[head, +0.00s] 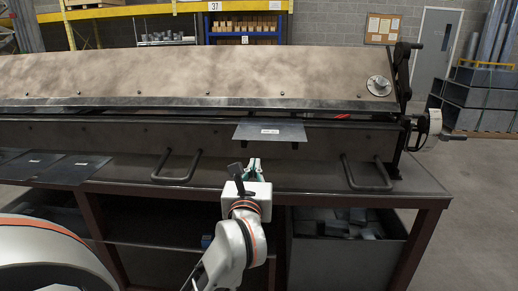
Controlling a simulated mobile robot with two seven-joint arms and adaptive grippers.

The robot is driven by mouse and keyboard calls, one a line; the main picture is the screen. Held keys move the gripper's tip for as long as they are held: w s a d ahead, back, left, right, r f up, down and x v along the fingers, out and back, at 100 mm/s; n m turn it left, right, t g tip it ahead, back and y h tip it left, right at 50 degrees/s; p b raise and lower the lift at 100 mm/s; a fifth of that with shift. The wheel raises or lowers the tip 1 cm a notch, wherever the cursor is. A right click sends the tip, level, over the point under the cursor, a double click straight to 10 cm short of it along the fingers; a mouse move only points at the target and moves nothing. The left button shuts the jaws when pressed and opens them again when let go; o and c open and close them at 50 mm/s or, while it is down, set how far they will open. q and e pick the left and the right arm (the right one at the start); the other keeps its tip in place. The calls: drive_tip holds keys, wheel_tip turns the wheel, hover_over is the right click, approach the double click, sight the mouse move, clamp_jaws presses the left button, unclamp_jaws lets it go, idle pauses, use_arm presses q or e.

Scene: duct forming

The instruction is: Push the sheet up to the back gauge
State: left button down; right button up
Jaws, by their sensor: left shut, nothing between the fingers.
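A small dark grey sheet (270,131) with a white label lies flat at the front of the long bending machine (190,75). Its far edge runs in under the machine's upper beam, and its near edge sticks out towards me. The back gauge is not visible; the beam hides what is behind it. My left gripper (254,163) is shut and empty. It is just on the near side of the sheet, below its front edge in the picture, and appears apart from it. My right gripper is not in view.
Two bar handles (177,178) (368,184) stand out at the machine's front. More labelled dark sheets (70,169) lie on the bench's left. A grey bin (340,250) with scrap pieces is below.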

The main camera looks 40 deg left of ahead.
use_arm(q)
approach(260, 136)
drive_tip(key=x, duration=0.3)
drive_tip(key=shift+w+a, duration=0.1)
drive_tip(key=shift+w, duration=0.15)
idle(0.3)
drive_tip(key=x, duration=0.6)
drive_tip(key=shift+f, duration=0.35)
drive_tip(key=shift+r, duration=0.45)
drive_tip(key=shift+a+f, duration=0.1)
